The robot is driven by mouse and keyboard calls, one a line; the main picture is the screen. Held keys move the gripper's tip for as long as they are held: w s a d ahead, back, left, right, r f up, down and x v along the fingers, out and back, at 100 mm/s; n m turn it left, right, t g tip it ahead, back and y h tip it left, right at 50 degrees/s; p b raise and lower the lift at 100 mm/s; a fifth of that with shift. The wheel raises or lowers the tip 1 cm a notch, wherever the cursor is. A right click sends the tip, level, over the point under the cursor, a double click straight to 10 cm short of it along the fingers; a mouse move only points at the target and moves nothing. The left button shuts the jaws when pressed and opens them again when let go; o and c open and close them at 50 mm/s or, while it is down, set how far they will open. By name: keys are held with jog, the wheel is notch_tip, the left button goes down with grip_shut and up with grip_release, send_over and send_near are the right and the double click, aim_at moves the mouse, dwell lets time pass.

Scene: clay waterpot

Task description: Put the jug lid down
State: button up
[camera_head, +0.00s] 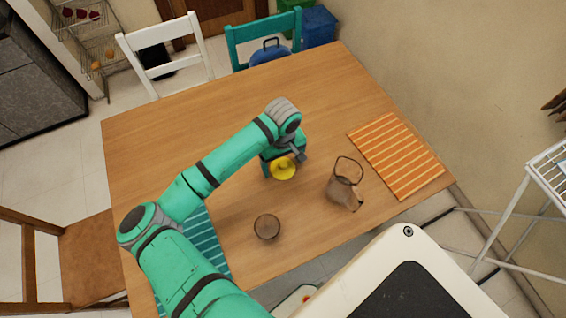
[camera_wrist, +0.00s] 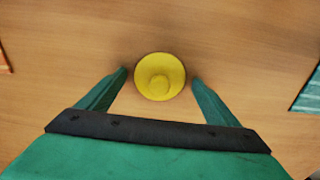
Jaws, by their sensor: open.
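The yellow round jug lid (camera_head: 283,169) is at the middle of the wooden table, below my gripper (camera_head: 282,160). In the wrist view the lid (camera_wrist: 160,77) shows its round knob facing the camera. My gripper (camera_wrist: 160,80) is open, with one green finger on each side of the lid and a gap visible on both sides. The lid appears to rest on the table. The clay jug (camera_head: 344,190) stands to the right of the lid, with its top open and its handle at the back.
A brown bowl or cup (camera_head: 267,227) stands in front of the lid. An orange striped mat (camera_head: 396,155) lies right of the jug, and a teal striped mat (camera_head: 205,240) lies left, partly under my arm. The table's back part (camera_head: 320,80) is clear. Chairs stand around the table.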

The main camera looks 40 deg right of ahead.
aim_at(283, 164)
notch_tip(283, 164, up, 12)
jog(key=shift+r, duration=0.15)
dwell(0.4)
dwell(0.4)
